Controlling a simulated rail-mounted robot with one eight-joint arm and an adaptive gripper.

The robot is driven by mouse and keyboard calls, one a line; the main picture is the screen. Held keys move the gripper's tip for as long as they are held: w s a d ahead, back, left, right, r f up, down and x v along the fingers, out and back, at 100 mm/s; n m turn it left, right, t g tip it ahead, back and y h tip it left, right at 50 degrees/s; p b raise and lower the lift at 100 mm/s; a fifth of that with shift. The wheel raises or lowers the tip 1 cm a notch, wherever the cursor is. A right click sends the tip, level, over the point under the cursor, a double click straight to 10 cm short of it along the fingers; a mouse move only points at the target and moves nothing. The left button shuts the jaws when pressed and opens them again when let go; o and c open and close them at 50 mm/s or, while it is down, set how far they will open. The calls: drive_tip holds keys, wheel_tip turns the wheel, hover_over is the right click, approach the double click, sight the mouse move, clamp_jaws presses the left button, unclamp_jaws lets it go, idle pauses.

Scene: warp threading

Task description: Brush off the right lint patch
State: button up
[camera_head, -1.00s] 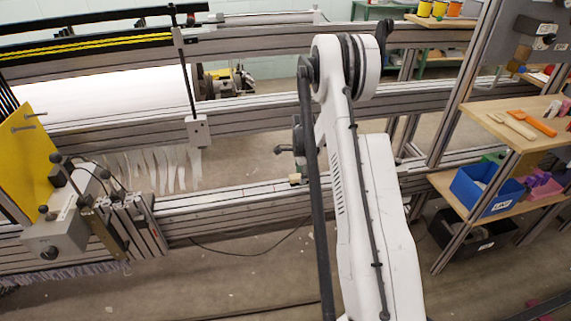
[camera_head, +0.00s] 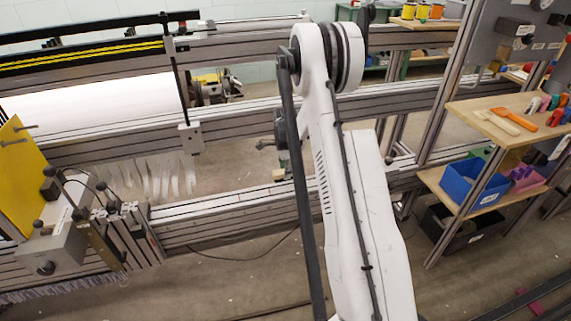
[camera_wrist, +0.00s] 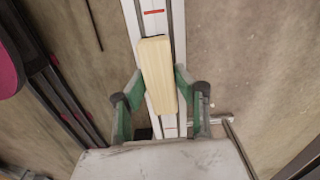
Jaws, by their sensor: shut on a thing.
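In the wrist view my gripper (camera_wrist: 160,92) has its green fingers shut on both sides of a pale wooden block (camera_wrist: 157,65), perhaps the brush's handle; no bristles show. The block lies lengthwise over a light rail (camera_wrist: 152,18) with red marks. I cannot tell whether it touches the rail. In the head view a small pale piece (camera_head: 279,174), probably the same block, shows left of my arm just above the lower beam. My gripper is mostly hidden there. I cannot make out a lint patch in either view.
Long metal beams (camera_head: 235,214) cross the head view. A yellow plate (camera_head: 22,175) and a grey box (camera_head: 50,250) stand at left, near hanging white threads (camera_head: 150,180). At right a shelf (camera_head: 470,108) holds tools above a blue bin (camera_head: 474,184).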

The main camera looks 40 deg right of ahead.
drive_tip(key=shift+r+p, duration=0.55)
drive_tip(key=shift+r, duration=1)
